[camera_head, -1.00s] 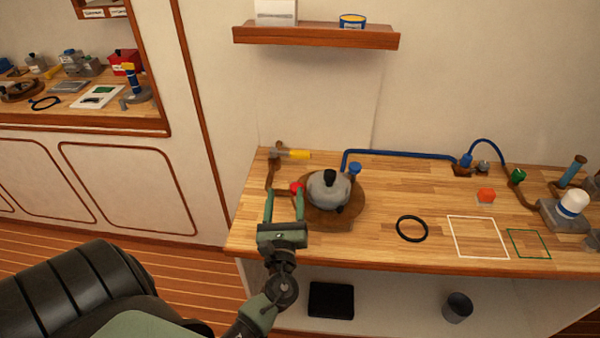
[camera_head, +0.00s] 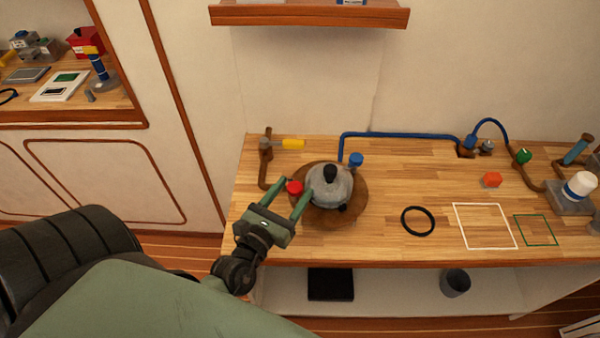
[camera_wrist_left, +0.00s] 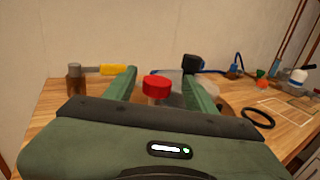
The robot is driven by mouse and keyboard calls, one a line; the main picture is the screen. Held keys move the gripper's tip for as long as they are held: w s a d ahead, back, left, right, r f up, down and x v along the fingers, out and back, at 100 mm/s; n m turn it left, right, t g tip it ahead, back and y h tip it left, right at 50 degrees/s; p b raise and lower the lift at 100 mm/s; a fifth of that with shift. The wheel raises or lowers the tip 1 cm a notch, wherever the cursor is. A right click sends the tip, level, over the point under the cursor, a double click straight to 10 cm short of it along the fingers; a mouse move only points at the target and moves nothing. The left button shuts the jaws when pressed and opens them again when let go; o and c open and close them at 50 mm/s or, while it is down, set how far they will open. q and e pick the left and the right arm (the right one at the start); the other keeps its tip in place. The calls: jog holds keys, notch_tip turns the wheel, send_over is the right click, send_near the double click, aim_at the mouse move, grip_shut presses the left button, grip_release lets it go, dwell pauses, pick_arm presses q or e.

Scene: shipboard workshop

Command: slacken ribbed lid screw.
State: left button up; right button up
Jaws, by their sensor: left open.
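A grey rounded housing (camera_head: 328,190) stands on a round brown wooden base (camera_head: 349,211) on the bench. A black knob (camera_head: 330,173) sits on top of it, and a smaller black part is low on its front. A red knob (camera_head: 294,187) is at its left side. I cannot tell which of these is the ribbed lid screw. My left gripper (camera_head: 295,188) is open and points at the housing's left side. In the left wrist view the red knob (camera_wrist_left: 157,84) shows between the two fingers, with the black knob (camera_wrist_left: 193,64) beyond the right finger. Contact is not clear. My right gripper is out of view.
A blue pipe (camera_head: 400,134) with a blue knob (camera_head: 356,159) runs behind. A shelf (camera_head: 310,17) hangs above.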

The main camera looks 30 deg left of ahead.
pick_arm(q)
jog(key=w, duration=0.4)
jog(key=shift+a+p, duration=0.25)
jog(key=shift+p, duration=0.15)
jog(key=shift+w+f, duration=0.1)
jog(key=shift+w, duration=0.2)
jog(key=shift+c, duration=1.2)
grip_shut()
jog(key=shift+a+r+n+y+p, duration=0.1)
jog(key=shift+n+y+p, duration=0.3)
jog(key=shift+y, duration=0.15)
jog(key=shift+a+r+n+y+p, duration=0.1)
jog(key=shift+n+y+p, duration=0.25)
jog(key=shift+y, duration=0.2)
jog(key=shift+s+a+f+n+g+y+p, duration=0.1)
jog(key=shift+n+g+y+p, duration=0.15)
jog(key=shift+n+y, duration=0.35)
jog(key=shift+a+n+g+y+p, duration=0.1)
jog(key=shift+n+g+y, duration=0.15)
jog(key=shift+y, duration=0.55)
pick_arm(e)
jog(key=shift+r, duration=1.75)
